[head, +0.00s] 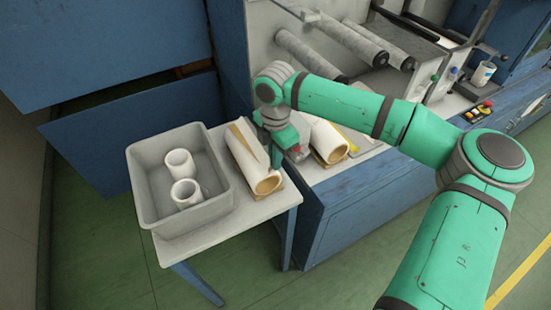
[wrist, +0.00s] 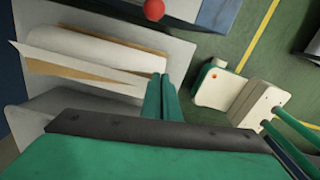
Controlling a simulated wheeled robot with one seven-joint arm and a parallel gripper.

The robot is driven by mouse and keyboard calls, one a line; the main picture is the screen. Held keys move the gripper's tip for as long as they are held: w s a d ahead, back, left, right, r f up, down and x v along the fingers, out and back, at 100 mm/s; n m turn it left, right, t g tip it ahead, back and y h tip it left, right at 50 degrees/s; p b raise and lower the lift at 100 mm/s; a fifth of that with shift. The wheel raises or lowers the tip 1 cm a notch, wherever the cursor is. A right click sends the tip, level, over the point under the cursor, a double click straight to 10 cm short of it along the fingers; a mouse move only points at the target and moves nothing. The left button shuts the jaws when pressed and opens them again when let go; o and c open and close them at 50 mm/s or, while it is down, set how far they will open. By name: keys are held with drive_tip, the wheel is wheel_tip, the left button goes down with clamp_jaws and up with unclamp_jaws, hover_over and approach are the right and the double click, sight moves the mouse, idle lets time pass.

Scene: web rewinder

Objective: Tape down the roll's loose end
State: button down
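The white roll (head: 245,158) lies on the small table, its brown core end facing front. A loose flap of its web stands away from it, with a tan strip showing beside it. In the wrist view the roll (wrist: 100,50) is at upper left, and the loose end (wrist: 75,68) tapers to a point at the left. My gripper (head: 277,160) is just right of the roll in the head view; its tips are partly hidden there. In the wrist view its green fingers (wrist: 161,78) are close together near the roll's right end, with nothing visible between them. No tape is clearly visible.
A grey bin (head: 168,222) with two white cores (head: 181,165) stands left of the roll. A second roll (head: 328,140) lies on the blue machine's bench to the right. A red ball (wrist: 153,10) is at the wrist view's top. Floor in front is clear.

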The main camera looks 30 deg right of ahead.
drive_tip(key=shift+w+f, duration=0.15)
drive_tip(key=shift+f, duration=0.1)
idle(0.5)
drive_tip(key=c, duration=2)
unclamp_jaws()
drive_tip(key=shift+s+d, duration=0.2)
drive_tip(key=shift+w+a, duration=0.1)
drive_tip(key=shift+a, duration=0.2)
drive_tip(key=shift+d+r, duration=0.1)
drive_tip(key=shift+r, duration=0.3)
wheel_tip(320, 180, up, 10)
